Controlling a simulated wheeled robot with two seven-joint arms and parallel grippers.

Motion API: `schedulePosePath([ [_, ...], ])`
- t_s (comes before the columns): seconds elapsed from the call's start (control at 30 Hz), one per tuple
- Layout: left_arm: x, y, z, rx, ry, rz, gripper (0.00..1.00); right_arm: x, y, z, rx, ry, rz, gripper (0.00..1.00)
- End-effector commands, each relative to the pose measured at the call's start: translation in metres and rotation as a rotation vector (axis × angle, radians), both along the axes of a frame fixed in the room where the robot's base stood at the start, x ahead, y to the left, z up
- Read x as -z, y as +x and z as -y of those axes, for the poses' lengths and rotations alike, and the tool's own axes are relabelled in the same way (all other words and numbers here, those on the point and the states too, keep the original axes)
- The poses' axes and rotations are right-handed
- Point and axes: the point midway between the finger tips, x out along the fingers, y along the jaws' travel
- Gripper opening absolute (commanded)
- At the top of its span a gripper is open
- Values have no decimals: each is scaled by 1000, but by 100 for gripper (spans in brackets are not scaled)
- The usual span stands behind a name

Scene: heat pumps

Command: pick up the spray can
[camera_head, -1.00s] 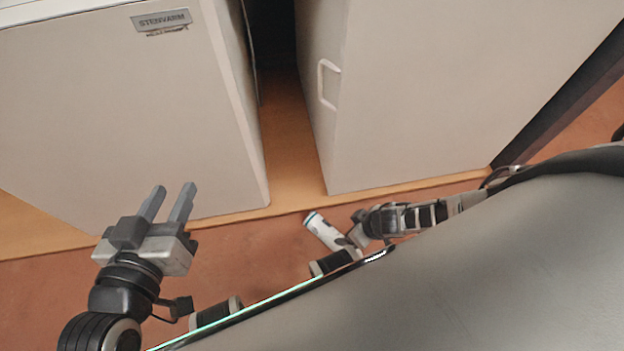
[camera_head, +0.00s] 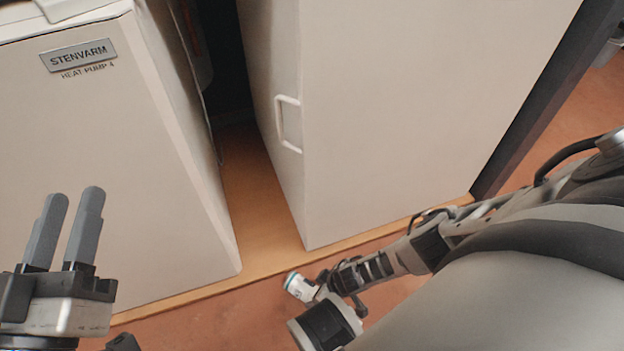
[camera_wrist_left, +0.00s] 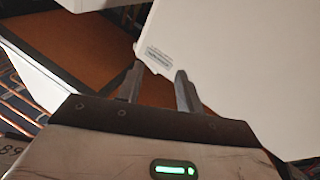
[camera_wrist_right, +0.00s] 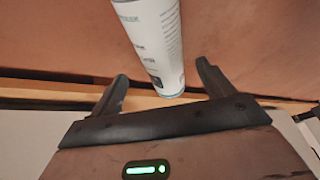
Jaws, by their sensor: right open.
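The spray can (camera_head: 299,286) is a white cylinder with a teal rim, low in the head view beside my right arm; my own body hides part of it. In the right wrist view the can (camera_wrist_right: 156,45) has printed text and comes down from the top edge, its end between and just beyond the fingertips. My right gripper (camera_wrist_right: 163,80) is open, with a gap to each side of the can in that picture. My left gripper (camera_head: 72,210) is open and empty in front of the left heat pump, and its two fingers also show in the left wrist view (camera_wrist_left: 157,82).
The heat pump labelled Stenvarm (camera_head: 110,170) stands at the left. A second pale cabinet (camera_head: 400,110) with a handle (camera_head: 288,124) stands at the right, with a narrow dark gap between them. Reddish floor (camera_head: 215,318) lies in front, past an orange strip (camera_head: 265,215).

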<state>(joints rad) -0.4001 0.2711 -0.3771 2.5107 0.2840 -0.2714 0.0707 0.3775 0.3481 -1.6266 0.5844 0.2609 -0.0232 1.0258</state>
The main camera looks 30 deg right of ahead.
Motion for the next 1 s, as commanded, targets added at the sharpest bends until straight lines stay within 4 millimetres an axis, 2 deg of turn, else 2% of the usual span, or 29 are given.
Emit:
schedulePosePath([
  [0.1,-16,2,-1,-19,48,194,36,20,3,-6,-2,1,1,80],
  [0.33,-55,-10,0,-47,126,557,36,41,11,-12,0,-1,1,80],
  [0.5,-66,-16,1,-52,144,654,36,44,13,-13,0,0,1,80],
  [0.7,-67,-16,1,-53,145,655,36,43,12,-13,0,0,1,80],
  [0.9,-67,-16,1,-53,145,653,36,43,12,-13,0,0,1,25],
  [0.97,-67,-16,1,-53,145,653,36,42,13,-13,0,1,2,15],
  [1.0,-67,-16,1,-53,145,653,36,42,13,-13,0,1,2,15],
])
